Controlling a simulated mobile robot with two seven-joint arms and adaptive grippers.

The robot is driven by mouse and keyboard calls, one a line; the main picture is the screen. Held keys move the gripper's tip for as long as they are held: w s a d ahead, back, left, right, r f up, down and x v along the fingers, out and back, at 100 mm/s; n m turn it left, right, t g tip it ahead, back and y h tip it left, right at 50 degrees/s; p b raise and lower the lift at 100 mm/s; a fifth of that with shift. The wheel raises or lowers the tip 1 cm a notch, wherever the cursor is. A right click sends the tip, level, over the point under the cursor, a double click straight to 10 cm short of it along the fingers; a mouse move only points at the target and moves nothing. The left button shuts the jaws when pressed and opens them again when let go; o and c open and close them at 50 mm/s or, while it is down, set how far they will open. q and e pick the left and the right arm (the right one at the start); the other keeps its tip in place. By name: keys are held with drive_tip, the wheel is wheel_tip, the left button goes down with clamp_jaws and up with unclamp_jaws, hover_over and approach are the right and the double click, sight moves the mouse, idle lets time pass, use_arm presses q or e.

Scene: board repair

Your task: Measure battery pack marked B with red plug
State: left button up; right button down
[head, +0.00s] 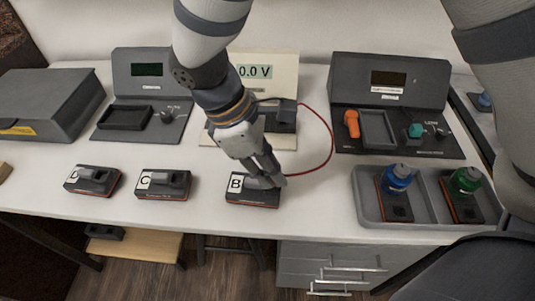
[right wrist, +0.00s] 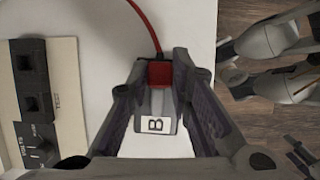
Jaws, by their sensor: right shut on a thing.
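Battery pack B (head: 252,200) lies near the table's front edge; its label (right wrist: 156,125) shows between my fingers in the right wrist view. My right gripper (head: 268,181) is over the pack, pointing down at its top. It is shut on the red plug (right wrist: 160,73), whose red cable (head: 331,140) loops back to the cream meter (head: 283,71). The plug is hidden in the head view, and I cannot tell whether it is seated in the pack. The meter display (head: 254,72) reads 0.0 V. My left gripper is not in view.
Packs C (head: 163,186) and D (head: 92,181) lie to the left. A grey tray (head: 371,211) at right holds two packs with blue (head: 397,177) and green (head: 466,179) plugs. Dark stations (head: 147,68) (head: 388,78) flank the meter. A grey case (head: 48,98) stands far left.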

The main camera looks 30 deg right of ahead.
drive_tip(key=shift+f, duration=0.55)
idle(0.8)
drive_tip(key=c, duration=1.1)
unclamp_jaws()
drive_tip(key=shift+r, duration=0.15)
drive_tip(key=shift+r, duration=4.55)
